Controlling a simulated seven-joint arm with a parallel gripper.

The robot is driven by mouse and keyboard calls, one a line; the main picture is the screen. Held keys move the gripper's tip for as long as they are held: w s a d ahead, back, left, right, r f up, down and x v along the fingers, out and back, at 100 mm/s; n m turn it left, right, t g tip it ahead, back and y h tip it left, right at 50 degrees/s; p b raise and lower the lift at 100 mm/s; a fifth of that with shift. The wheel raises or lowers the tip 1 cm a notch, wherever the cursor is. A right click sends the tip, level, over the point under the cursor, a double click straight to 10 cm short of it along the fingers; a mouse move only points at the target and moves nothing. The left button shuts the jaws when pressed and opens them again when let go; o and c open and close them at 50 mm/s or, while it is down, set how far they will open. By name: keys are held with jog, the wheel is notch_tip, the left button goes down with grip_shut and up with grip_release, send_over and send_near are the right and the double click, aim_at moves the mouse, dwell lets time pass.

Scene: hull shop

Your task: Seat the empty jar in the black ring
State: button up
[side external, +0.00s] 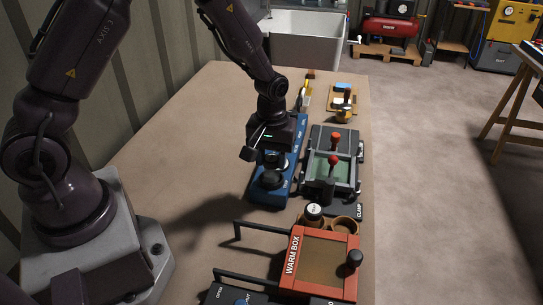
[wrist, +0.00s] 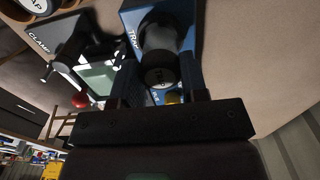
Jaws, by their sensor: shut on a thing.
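My gripper (side external: 262,150) is low over the blue station (side external: 266,200) on the bench. In the wrist view my gripper (wrist: 158,88) has its two fingers on either side of a dark jar (wrist: 165,42) with a greyish body and a lettered round end, and is shut on it. The jar stands over the blue station, which also shows in the wrist view (wrist: 130,10). I cannot tell whether the jar is empty. A dark round part shows on the station in the side view; I cannot tell whether it is the black ring or part of the jar.
A clamp fixture (side external: 335,150) with red knobs stands right of the blue station. A lidded jar (side external: 314,212) with a white label and a brown round holder (side external: 344,225) are nearer the camera, behind the red warm box (side external: 318,262). Bare bench (side external: 165,145) lies to the left.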

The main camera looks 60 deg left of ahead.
aim_at(272, 158)
jog(key=shift+f, duration=0.65)
jog(key=o, duration=0.6)
jog(key=shift+r, duration=5.5)
